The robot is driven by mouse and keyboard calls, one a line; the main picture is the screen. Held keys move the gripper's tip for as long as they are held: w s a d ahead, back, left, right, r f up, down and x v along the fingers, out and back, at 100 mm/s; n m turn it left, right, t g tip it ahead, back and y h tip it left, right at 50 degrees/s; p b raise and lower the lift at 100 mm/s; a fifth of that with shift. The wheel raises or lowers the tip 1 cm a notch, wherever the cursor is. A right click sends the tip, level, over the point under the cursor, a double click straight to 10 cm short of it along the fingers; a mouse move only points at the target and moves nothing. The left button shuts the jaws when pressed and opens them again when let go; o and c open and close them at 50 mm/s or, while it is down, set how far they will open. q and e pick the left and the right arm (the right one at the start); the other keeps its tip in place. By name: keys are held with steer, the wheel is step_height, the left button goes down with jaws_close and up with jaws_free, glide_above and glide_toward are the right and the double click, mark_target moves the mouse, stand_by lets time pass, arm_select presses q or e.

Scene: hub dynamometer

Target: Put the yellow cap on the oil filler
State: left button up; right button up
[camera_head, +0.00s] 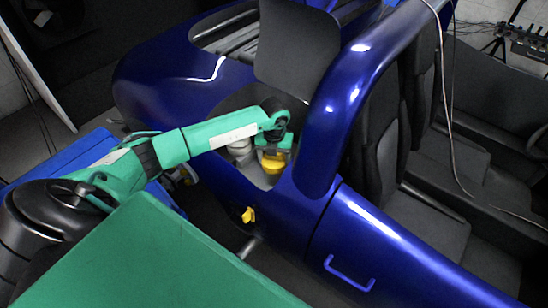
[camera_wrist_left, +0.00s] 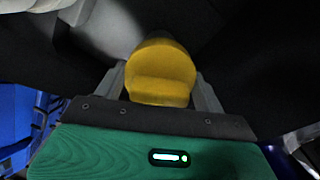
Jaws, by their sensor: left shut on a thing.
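The yellow cap (camera_head: 273,162) is in my left gripper (camera_head: 272,155), inside the recess in the blue car body. In the left wrist view the yellow cap (camera_wrist_left: 160,75) sits between the two grey fingers of the left gripper (camera_wrist_left: 162,88), which is shut on it. A pale, rounded part (camera_head: 240,150) stands just left of the cap in the recess. I cannot tell whether it is the oil filler, nor whether the cap touches anything beneath it. My right gripper is not in view.
The blue car body (camera_head: 190,95) surrounds the recess, with a dark upright panel (camera_head: 297,45) behind it and a thick blue frame bar (camera_head: 340,110) close on the right. A yellow knob (camera_head: 248,214) sits on the body's near side. Black seats (camera_head: 430,200) are at right.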

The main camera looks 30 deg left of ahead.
arm_select(q)
steer(key=shift+f+b, duration=0.3)
steer(key=shift+f, duration=0.2)
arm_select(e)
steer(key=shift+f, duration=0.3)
arm_select(q)
steer(key=o, duration=0.7)
steer(key=shift+a+f, duration=0.1)
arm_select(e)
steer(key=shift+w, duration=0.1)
arm_select(q)
steer(key=shift+r, duration=0.4)
step_height(320, 180, up, 5)
steer(key=p, duration=0.4)
steer(key=shift+f, duration=0.1)
steer(key=shift+r+p, duration=1.05)
steer(key=shift+r, duration=0.65)
steer(key=shift+r+p, duration=0.7)
steer(key=shift+r, duration=0.45)
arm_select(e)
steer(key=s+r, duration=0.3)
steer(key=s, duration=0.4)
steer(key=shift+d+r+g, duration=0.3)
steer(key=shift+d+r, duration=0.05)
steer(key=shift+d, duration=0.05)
